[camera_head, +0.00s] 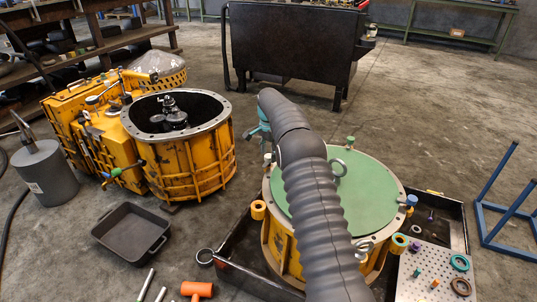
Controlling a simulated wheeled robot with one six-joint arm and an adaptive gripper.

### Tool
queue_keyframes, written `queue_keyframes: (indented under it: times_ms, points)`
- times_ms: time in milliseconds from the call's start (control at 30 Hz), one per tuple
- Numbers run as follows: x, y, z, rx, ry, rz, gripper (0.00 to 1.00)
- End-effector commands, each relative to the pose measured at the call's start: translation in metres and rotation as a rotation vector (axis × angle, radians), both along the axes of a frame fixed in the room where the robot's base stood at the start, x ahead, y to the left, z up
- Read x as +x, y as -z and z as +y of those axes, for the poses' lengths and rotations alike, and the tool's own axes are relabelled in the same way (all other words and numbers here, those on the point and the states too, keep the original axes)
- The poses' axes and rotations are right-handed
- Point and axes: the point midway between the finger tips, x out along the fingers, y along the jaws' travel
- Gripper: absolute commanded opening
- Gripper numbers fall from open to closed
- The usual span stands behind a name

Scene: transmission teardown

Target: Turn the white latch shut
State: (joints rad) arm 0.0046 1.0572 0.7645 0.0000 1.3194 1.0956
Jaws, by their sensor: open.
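My gripper (257,131) shows as a small teal shape below the end of my grey ribbed arm. It is partly hidden by the arm, is open, and seems to hold nothing. It is over the far left rim of the yellow drum housing (285,245) with the green lid (375,185). A small pale fitting (268,158) stands on that rim, just below the gripper. It may be the white latch, but it is too small to tell for sure or to read its angle. Whether the gripper touches it cannot be told. My arm covers the middle of the lid.
An open yellow housing (190,160) stands at left, with a black tray (132,232) in front. An orange mallet (197,290) lies at the bottom. A perforated plate (420,270) with rings and pegs is at right. A dark cart (290,45) stands behind; floor between is clear.

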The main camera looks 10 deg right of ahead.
Motion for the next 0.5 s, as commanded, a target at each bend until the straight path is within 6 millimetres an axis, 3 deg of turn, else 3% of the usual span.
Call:
queue_keyframes:
  times_ms: [333, 367, 500]
  points:
    - [-0.0001, 0.0049, -0.0002, 0.000, 0.000, 0.000, 0.60]
    - [-0.0001, 0.0049, -0.0002, 0.000, 0.000, 0.000, 0.57]
    - [-0.0001, 0.0047, -0.0002, 0.000, 0.000, 0.000, 0.23]
